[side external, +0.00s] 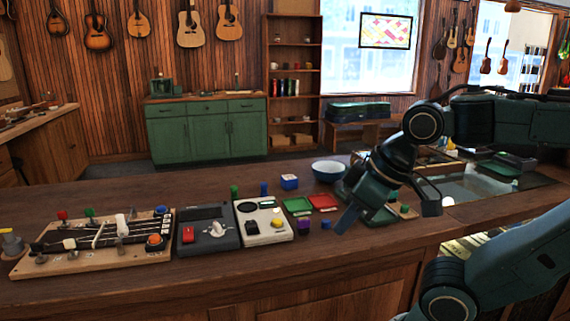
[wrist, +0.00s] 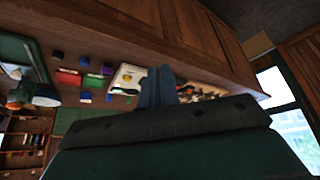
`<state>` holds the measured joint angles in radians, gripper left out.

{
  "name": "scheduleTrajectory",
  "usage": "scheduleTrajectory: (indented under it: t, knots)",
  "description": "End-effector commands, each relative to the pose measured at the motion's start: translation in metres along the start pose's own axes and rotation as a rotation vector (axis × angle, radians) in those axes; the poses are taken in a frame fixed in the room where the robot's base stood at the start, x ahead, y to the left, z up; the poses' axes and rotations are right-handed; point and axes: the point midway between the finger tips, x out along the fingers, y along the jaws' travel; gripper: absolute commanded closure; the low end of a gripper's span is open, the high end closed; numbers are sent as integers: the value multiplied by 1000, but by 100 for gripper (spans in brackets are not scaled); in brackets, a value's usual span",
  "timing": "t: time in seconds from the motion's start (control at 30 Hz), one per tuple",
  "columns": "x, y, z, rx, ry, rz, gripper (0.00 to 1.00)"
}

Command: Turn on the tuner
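A dark grey box (side external: 207,242) with a red rocker switch (side external: 188,234) and a white knob (side external: 216,229) stands on the wooden counter. To its right is a white box (side external: 264,236) with a black switch (side external: 252,228) and a yellow knob (side external: 277,223). I cannot tell for sure which box is the tuner. My gripper (side external: 346,219) is above the counter, right of both boxes and apart from them. In the wrist view its fingers (wrist: 157,84) are together with nothing seen between them, and they partly hide the white box (wrist: 127,77).
A wooden board (side external: 95,258) with strings and coloured knobs lies at the left. Green and red trays (side external: 322,203), small blocks and a blue bowl (side external: 328,170) are near my gripper. A glass-topped section (side external: 480,184) is at the right. The counter's front strip is clear.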

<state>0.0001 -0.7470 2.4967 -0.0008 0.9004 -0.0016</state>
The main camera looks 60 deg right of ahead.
Motion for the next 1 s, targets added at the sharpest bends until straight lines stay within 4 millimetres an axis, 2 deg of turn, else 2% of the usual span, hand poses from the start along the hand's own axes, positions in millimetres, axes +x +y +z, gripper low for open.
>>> scheduleTrajectory:
  t: [0.17, 0.37, 0.67, 1.0]
  knots:
    - [-1, -1, -9, -17, -6, -4, 100]
    - [-4, -4, -34, -63, -21, -15, 100]
    - [-2, -8, -90, -169, -47, -41, 100]
    - [12, -10, -153, -296, -77, -75, 100]
